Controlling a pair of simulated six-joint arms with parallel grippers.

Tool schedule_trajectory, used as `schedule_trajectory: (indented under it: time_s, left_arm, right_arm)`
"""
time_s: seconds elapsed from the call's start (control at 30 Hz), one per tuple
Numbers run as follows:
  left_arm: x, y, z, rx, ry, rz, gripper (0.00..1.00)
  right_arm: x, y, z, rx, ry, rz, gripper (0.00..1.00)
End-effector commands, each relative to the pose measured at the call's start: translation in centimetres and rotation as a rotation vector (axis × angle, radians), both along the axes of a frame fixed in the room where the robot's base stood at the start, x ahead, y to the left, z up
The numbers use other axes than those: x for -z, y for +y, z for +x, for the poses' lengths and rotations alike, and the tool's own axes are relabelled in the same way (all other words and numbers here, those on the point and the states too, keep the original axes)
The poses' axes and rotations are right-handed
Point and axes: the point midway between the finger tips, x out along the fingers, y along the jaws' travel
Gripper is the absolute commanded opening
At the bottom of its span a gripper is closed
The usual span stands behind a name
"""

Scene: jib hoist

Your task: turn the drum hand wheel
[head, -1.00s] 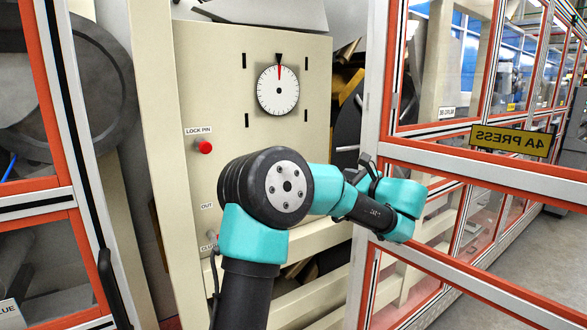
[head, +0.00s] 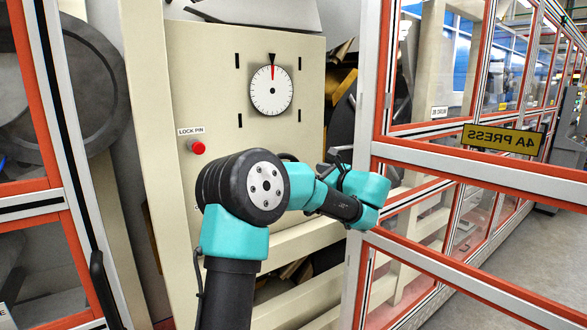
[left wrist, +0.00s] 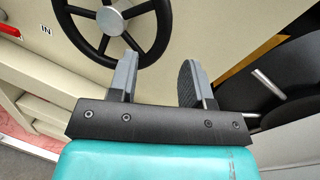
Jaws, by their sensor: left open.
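The black hand wheel (left wrist: 110,20) with a silver hub and spokes is at the top of the left wrist view, partly cut off. My left gripper (left wrist: 158,66) is open, its two grey fingers apart. The left finger overlaps the wheel's lower right rim in the picture; the right finger is outside the rim. I cannot tell whether they touch. In the head view my left arm hides the gripper and the wheel. The white dial (head: 271,91) on the cream panel has its red mark at the top, under a black pointer. My right gripper is not in view.
A red lock pin knob (head: 197,147) is on the panel, left of the dial. The orange and white guard frame (head: 470,165) with clear panes stands close on the right, overlapped by my arm. Another guard frame (head: 40,205) is on the left.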

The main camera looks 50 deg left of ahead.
Motion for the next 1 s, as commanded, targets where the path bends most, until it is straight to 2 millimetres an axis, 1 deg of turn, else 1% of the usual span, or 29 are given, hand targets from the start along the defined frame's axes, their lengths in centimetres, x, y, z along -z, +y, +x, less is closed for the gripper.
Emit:
schedule_trajectory:
  time_s: [0.03,0.3,0.5,0.6,0.7,0.97,1.0]
  left_arm:
    - [0.0,1.0,-0.2,-0.003,0.0,0.0,0.45]
    - [0.0,5.6,-0.6,-0.004,0.001,0.0,0.45]
    - [0.0,8.4,-0.7,-0.001,0.0,0.0,0.45]
    - [0.0,9.3,-0.8,-0.002,0.001,-0.001,0.45]
    - [0.0,9.6,-0.8,0.0,0.001,-0.001,0.45]
    - [0.0,9.7,-0.8,0.0,0.001,-0.001,0.45]
    - [0.0,9.7,-0.8,0.0,0.001,-0.001,0.42]
  right_arm:
    - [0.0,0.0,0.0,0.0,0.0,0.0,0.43]
    - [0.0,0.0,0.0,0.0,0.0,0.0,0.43]
    - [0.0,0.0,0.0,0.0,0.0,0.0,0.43]
    - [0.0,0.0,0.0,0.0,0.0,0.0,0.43]
    - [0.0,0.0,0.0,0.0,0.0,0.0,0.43]
    - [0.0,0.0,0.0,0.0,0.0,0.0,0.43]
    - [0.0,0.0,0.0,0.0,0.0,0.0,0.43]
